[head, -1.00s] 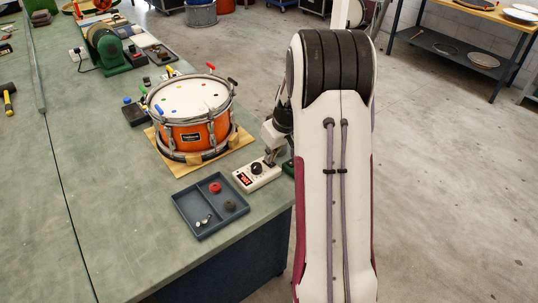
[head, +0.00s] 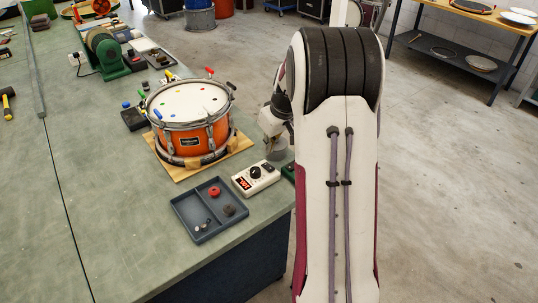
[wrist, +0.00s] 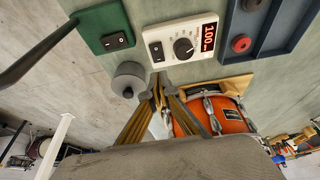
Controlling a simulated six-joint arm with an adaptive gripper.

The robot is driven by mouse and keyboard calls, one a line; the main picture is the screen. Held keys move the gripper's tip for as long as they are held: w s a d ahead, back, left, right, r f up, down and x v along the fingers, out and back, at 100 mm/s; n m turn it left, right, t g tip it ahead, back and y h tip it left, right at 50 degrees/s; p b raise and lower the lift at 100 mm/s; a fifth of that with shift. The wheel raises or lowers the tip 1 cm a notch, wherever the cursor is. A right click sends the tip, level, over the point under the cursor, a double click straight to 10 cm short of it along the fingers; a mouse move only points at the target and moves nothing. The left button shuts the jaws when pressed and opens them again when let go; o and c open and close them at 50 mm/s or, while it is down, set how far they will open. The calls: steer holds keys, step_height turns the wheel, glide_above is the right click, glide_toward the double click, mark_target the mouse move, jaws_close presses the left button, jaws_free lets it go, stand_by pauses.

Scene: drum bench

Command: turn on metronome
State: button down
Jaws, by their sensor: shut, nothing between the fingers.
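The metronome (head: 255,178) is a small white box with a lit red display, a black dial and a black rocker switch. It lies flat near the bench's right edge. In the wrist view the metronome (wrist: 184,43) shows "100" on its display, with the rocker switch (wrist: 157,52) at its left end. My gripper (wrist: 160,88) is shut and empty. Its fingertips appear just beyond the switch end of the metronome, apart from it in the picture. In the head view my arm hides most of the gripper.
A grey cylinder (wrist: 130,78) stands beside my fingers. A green box with a switch (wrist: 104,27) is next to the metronome. An orange drum (head: 190,135) stands on a wooden board behind. A blue-grey tray (head: 183,209) with small parts lies in front.

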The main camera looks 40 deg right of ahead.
step_height(320, 180, up, 9)
steer(key=shift+s+f, duration=0.2)
steer(key=shift+s, duration=0.2)
steer(key=shift+m, duration=0.3)
stand_by(0.5)
steer(key=s+a+r+t, duration=0.1)
steer(key=s+a+r, duration=0.2)
steer(key=s+a, duration=1.1)
steer(key=s+a+r, duration=0.3)
steer(key=s+a, duration=1.1)
steer(key=a, duration=0.1)
steer(key=shift+r+t, duration=0.2)
steer(key=shift+t, duration=0.2)
